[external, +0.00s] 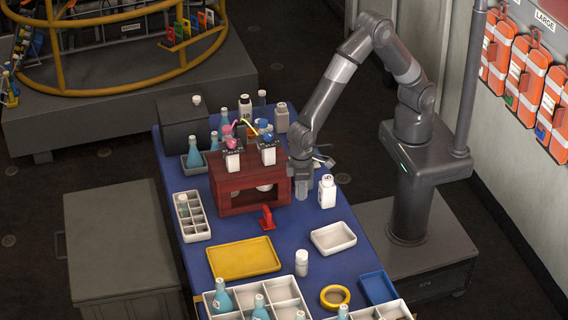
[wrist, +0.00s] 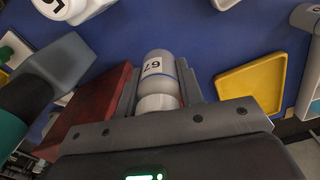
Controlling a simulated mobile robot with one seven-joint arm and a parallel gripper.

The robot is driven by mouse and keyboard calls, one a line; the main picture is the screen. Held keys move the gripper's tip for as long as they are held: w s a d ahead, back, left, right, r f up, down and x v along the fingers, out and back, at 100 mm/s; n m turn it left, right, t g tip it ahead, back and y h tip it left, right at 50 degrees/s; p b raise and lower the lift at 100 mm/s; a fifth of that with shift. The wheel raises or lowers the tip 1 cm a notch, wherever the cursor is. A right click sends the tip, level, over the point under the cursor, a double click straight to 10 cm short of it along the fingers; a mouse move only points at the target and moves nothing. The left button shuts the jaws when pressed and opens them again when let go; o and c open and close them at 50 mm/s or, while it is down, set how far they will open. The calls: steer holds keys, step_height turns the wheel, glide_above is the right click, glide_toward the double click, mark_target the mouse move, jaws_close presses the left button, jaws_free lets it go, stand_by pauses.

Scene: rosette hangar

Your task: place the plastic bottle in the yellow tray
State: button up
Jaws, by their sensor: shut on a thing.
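The plastic bottle (wrist: 153,68) is pale grey-white with a dark "67" label and a white cap. In the wrist view it sits between the two fingers of my gripper (wrist: 160,84), which is shut on it, cap end toward the camera. In the external view my gripper (external: 301,192) points down at the right side of the red rack, and its fingers mostly hide the bottle. I cannot tell its height above the table. The yellow tray (external: 243,258) lies empty on the blue table, nearer the front and left of my gripper. It also shows at the right of the wrist view (wrist: 250,90).
A red wooden rack (external: 240,204) stands close left of my gripper. A white labelled bottle (external: 327,192) stands close right. A white tray (external: 334,238), a small white bottle (external: 301,263), a yellow ring (external: 335,296) and a red stand (external: 267,218) are around the tray area.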

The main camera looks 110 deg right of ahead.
steer(key=r+n, duration=0.1)
glide_above(257, 251)
step_height(257, 251, down, 10)
steer(key=shift+r, duration=0.15)
stand_by(0.3)
steer(key=shift+s, duration=0.1)
steer(key=o, duration=0.7)
steer(key=shift+c, duration=0.2)
step_height(257, 251, up, 12)
steer(key=shift+r, duration=0.15)
